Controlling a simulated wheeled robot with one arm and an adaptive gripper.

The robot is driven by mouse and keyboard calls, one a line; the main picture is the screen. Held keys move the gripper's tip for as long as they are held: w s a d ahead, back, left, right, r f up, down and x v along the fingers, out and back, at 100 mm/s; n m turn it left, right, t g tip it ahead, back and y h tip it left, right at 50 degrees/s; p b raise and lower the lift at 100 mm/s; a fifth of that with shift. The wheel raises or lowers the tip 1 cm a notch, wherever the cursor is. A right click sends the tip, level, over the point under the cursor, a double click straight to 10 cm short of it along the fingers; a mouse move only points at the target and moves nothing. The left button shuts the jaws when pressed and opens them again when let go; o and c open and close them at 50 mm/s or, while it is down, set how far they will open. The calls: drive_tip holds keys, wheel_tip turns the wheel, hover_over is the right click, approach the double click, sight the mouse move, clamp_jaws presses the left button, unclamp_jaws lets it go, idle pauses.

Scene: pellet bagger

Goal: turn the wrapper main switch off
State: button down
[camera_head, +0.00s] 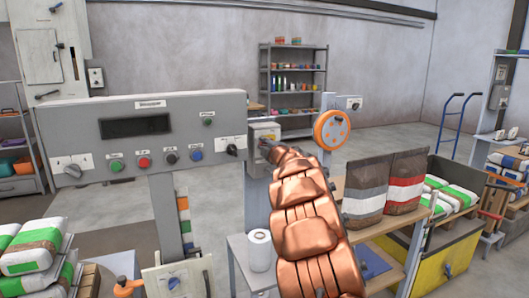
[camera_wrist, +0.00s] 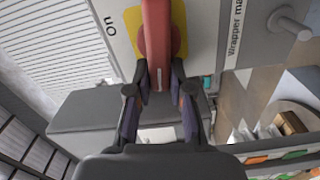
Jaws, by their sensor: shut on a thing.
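The wrapper main switch has a red handle (camera_wrist: 157,35) on a yellow plate (camera_wrist: 131,18), seen close in the wrist view. An "On" label and a partly cut-off "Wrapper ma..." label flank it on the grey box. My gripper (camera_wrist: 160,88) is shut on the red handle, one finger on each side. In the head view the grey switch box (camera_head: 262,131) stands just right of the control panel. My copper-coloured arm reaches up to it and hides the handle.
The control panel (camera_head: 140,103) with buttons and knobs is close on the left. An orange handwheel (camera_head: 331,130) is close to the right of my arm. A white roll (camera_head: 259,250) stands below, and bags (camera_head: 404,181) stand on a wooden shelf at right.

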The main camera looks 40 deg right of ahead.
drive_tip(key=shift+s+d+f+n+b, duration=0.2)
drive_tip(key=shift+f+n+b, duration=0.2)
drive_tip(key=shift+n+b, duration=0.35)
drive_tip(key=shift+r, duration=0.1)
drive_tip(key=c, duration=1)
unclamp_jaws()
drive_tip(key=shift+d, duration=0.1)
drive_tip(key=shift+c, duration=0.2)
drive_tip(key=shift+w+a, duration=0.15)
drive_tip(key=shift+a, duration=0.05)
drive_tip(key=v, duration=1.2)
